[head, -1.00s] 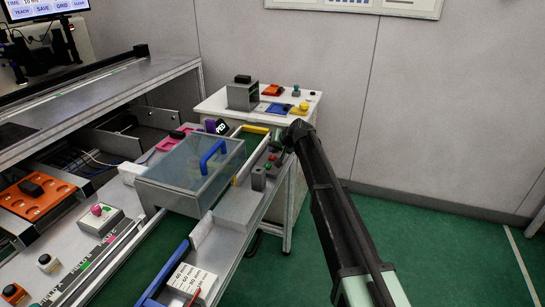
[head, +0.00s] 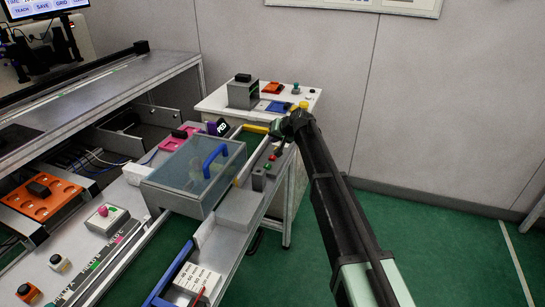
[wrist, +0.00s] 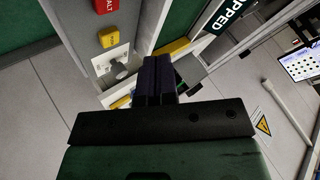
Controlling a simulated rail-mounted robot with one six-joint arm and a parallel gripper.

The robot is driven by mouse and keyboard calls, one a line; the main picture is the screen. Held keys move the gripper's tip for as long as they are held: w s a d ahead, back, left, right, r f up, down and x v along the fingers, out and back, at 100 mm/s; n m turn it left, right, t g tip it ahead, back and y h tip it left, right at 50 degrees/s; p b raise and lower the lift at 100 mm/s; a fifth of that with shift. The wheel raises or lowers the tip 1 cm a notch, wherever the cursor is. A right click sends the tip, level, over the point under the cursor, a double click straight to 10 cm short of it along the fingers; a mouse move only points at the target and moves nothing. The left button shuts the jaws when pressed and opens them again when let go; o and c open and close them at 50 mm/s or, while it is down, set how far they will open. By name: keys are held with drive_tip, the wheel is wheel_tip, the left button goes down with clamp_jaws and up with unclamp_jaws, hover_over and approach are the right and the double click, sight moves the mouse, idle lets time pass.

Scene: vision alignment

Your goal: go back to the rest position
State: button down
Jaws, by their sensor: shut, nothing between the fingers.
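My gripper (head: 281,126) is at the end of my black arm in the head view, just above the far end of the grey rail with the red and green buttons. In the wrist view the two dark fingers (wrist: 155,76) lie side by side, shut and empty. The fingertips appear apart from everything, though the arm hides part of the area behind it.
A clear lidded box (head: 180,190) with a blue handle stands on the bench left of my arm. A white side table (head: 215,103) carries a grey block and small coloured parts. An orange plate (head: 58,204) lies at left. Green floor (head: 450,250) at right is clear.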

drive_tip(key=shift+g+h, duration=0.4)
drive_tip(key=shift+g, duration=0.4)
drive_tip(key=s, duration=0.1)
drive_tip(key=s+d+f, duration=0.1)
drive_tip(key=s, duration=0.3)
drive_tip(key=shift+d+f, duration=0.25)
drive_tip(key=shift+f, duration=0.05)
drive_tip(key=s+d+r+g+h+p, duration=0.1)
drive_tip(key=s+d+h+p, duration=0.1)
drive_tip(key=s+d, duration=0.6)
drive_tip(key=s+d+r+g+h+p, duration=0.1)
drive_tip(key=s+d, duration=0.7)
drive_tip(key=s, duration=1)
drive_tip(key=s+d+r+m+g+h+p, duration=0.1)
drive_tip(key=s+d+r+g+h+p, duration=0.1)
drive_tip(key=s+d, duration=0.6)
drive_tip(key=s+h+p, duration=0.1)
drive_tip(key=s+p, duration=0.1)
drive_tip(key=s, duration=0.3)
drive_tip(key=shift+s+p, duration=0.3)
drive_tip(key=shift+p, duration=0.05)
drive_tip(key=c, duration=1.8)
unclamp_jaws()
drive_tip(key=shift+a, duration=0.1)
